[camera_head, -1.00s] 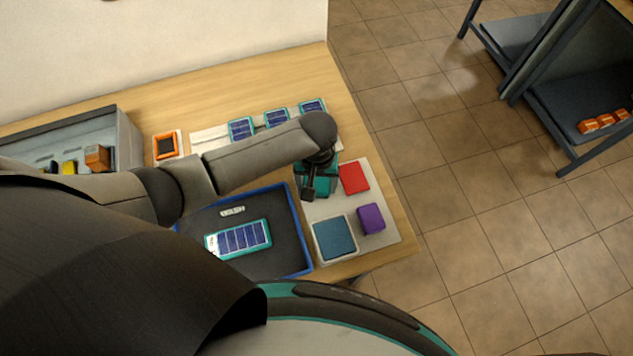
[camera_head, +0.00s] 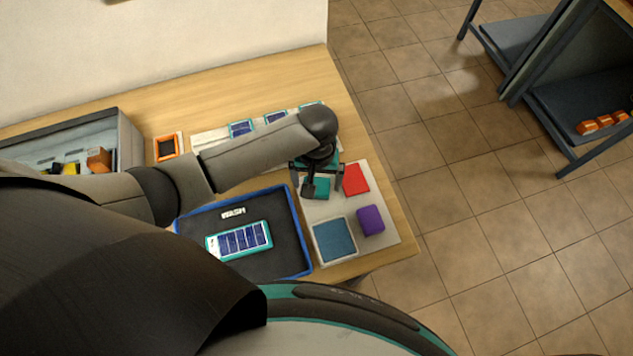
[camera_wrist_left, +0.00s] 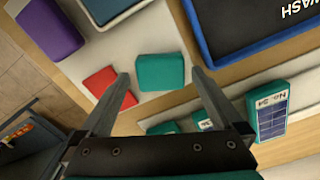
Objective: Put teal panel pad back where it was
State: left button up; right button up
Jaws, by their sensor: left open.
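The teal panel pad (camera_head: 317,188) lies on the pale mat (camera_head: 385,247), left of a red pad (camera_head: 355,179) and above a framed blue pad. My left gripper (camera_head: 318,181) is above it, open and empty, with its fingers spread to either side. In the left wrist view the teal pad (camera_wrist_left: 160,72) shows whole between the open fingers (camera_wrist_left: 160,76), apart from both, with pale mat visible around it. My right gripper is not in view.
A purple pad (camera_head: 370,220) and the framed blue pad (camera_head: 334,239) share the mat. A blue-rimmed wash tray (camera_head: 304,240) holds a solar panel (camera_head: 239,241). Several panels stand behind my forearm. An orange-framed item (camera_head: 167,146) and a grey bin (camera_head: 130,143) are left.

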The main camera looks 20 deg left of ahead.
pick_arm(q)
notch_tip(320, 180, up, 10)
jog(key=p, duration=0.1)
jog(key=shift+p, duration=0.3)
